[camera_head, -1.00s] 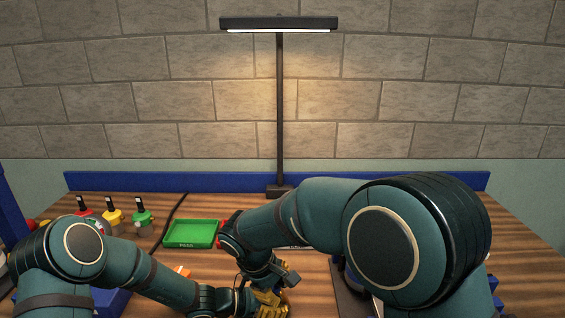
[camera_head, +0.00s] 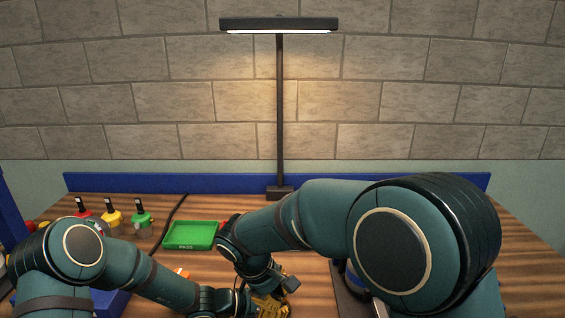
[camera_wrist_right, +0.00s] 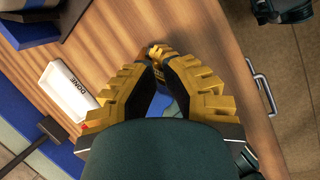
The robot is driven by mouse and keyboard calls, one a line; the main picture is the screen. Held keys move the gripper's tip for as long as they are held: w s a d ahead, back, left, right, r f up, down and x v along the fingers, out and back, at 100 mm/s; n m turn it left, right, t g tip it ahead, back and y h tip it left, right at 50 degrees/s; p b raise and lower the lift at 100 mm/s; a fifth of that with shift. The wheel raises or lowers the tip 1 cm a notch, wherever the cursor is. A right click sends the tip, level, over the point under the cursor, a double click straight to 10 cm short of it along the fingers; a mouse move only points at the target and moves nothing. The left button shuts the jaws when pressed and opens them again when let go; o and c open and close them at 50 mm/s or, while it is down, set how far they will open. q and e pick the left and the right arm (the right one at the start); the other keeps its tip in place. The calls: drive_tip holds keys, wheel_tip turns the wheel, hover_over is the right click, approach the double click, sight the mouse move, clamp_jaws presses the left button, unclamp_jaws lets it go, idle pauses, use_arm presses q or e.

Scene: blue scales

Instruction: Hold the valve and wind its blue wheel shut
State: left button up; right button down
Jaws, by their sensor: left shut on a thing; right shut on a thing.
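My right gripper (camera_wrist_right: 158,72) is shut, its yellow ridged fingers closing towards each other in the right wrist view. A small patch of the blue wheel (camera_wrist_right: 168,107) seems to show between them; the rest is hidden by the fingers. In the head view my right arm reaches down from the right to the bottom middle, where yellow fingers (camera_head: 268,304) show at the picture's edge. My left arm's wrist (camera_head: 215,301) comes in low from the left and meets the same spot. The left gripper's jaws and the valve body are mostly hidden there by the arms and the frame edge.
A green tray (camera_head: 192,235) lies behind the arms. Several bottles with coloured tops (camera_head: 112,217) stand at the left. A lamp post (camera_head: 280,120) stands at the back. A white tray marked DONE (camera_wrist_right: 68,90) and a drawer handle (camera_wrist_right: 262,86) show in the wrist view.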

drive_tip(key=v, duration=0.5)
drive_tip(key=shift+w, duration=0.1)
drive_tip(key=shift+r, duration=0.1)
